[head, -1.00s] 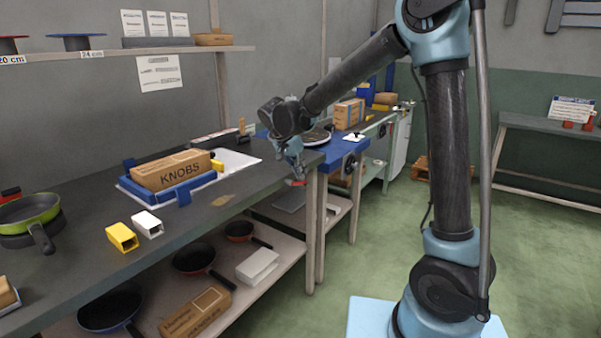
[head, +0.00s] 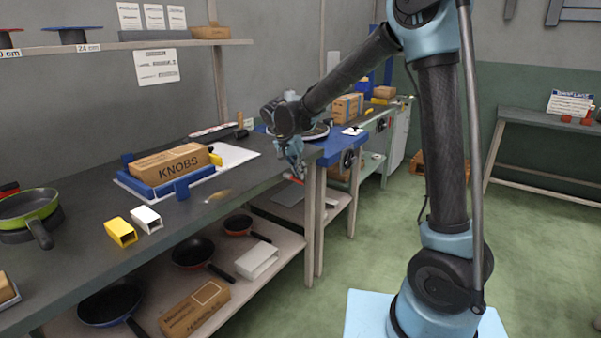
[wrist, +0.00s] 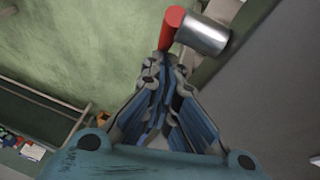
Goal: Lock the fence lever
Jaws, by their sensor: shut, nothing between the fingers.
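The red lever (wrist: 172,24) shows at the top of the wrist view, joined to a silver metal cylinder (wrist: 202,35) at the bench edge. In the head view a small red piece of it (head: 293,179) shows at the bench's front edge. My gripper (wrist: 163,72) is shut and empty, its fingertips right at the lower end of the red lever. Whether they touch it I cannot tell. In the head view my gripper (head: 299,174) points down at the bench edge and hides part of the lever.
A KNOBS box (head: 170,161) sits in a blue fixture (head: 180,188) on the bench. A yellow block (head: 121,232) and a white block (head: 147,219) lie nearer. Pans (head: 193,252) and boxes fill the lower shelf. The green floor in front is clear.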

